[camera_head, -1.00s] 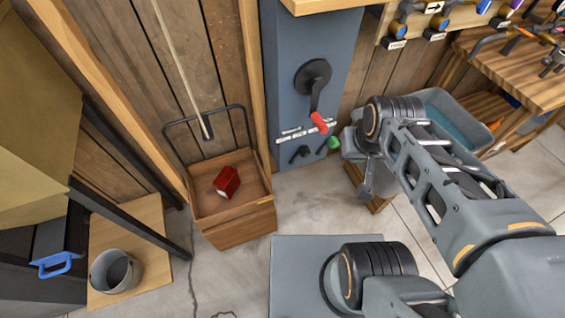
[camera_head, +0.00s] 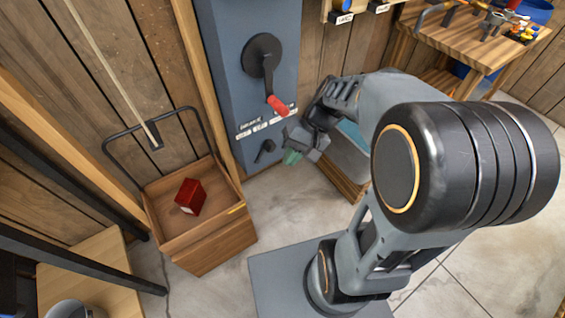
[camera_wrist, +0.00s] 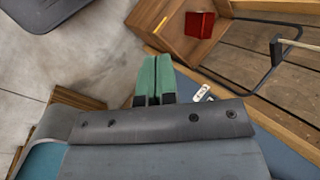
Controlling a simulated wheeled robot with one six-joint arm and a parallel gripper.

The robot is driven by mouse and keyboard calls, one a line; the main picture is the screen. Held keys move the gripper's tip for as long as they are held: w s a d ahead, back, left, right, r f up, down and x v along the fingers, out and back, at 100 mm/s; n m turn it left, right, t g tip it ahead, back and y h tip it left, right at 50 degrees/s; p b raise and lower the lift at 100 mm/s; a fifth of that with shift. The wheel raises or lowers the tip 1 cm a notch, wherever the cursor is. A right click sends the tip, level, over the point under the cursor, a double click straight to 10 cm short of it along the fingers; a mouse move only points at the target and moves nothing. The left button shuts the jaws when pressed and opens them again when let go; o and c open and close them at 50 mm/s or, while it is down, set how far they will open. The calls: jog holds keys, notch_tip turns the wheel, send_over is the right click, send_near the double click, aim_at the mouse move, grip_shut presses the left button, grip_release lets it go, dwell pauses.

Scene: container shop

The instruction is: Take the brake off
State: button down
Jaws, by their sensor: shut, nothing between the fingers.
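A blue-grey panel (camera_head: 225,60) stands against the wooden wall. It carries a black crank (camera_head: 263,58) with a red handle (camera_head: 278,105). I cannot tell which part is the brake. My gripper (camera_head: 292,157) is just right of this lever, with its green fingertips shut together and empty; any part of the panel behind it is hidden.
A wooden box (camera_head: 215,245) with a red block (camera_head: 190,196) in it stands left of the panel, under a black bail and a rope (camera_head: 110,70). A workbench (camera_head: 465,45) is at the upper right.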

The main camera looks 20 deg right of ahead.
jog(key=w+d+f+m+y+b, duration=0.1)
jog(key=w+f+y+b, duration=0.2)
jog(key=f, duration=0.2)
jog(key=w+f+m+y+b, duration=0.1)
jog(key=w+f+y+b, duration=0.2)
jog(key=f, duration=0.3)
jog(key=w+d+f+m+t+y+b, duration=0.3)
jog(key=w+d+f+t+b, duration=0.2)
jog(key=d+f+t+b, duration=0.1)
jog(key=w+d+f+m+t+y+b, duration=0.3)
jog(key=w+d+f+t+b, duration=0.1)
jog(key=f, duration=0.6)
jog(key=d+t+b, duration=0.1)
jog(key=d+t, duration=0.1)
jog(key=d, duration=0.1)
jog(key=shift+w+d+t+b, duration=0.3)
jog(key=shift+w+d+b, duration=0.05)
jog(key=shift+d+b, duration=0.05)
jog(key=shift+a, duration=0.15)
jog(key=s+a+r+b+x, duration=0.1)
jog(key=s+b+x, duration=0.1)
jog(key=x, duration=1)
jog(key=shift+a+r+b, duration=0.2)
jog(key=shift+r+b, duration=0.1)
jog(key=shift+b, duration=0.1)
jog(key=shift+s+r, duration=0.1)
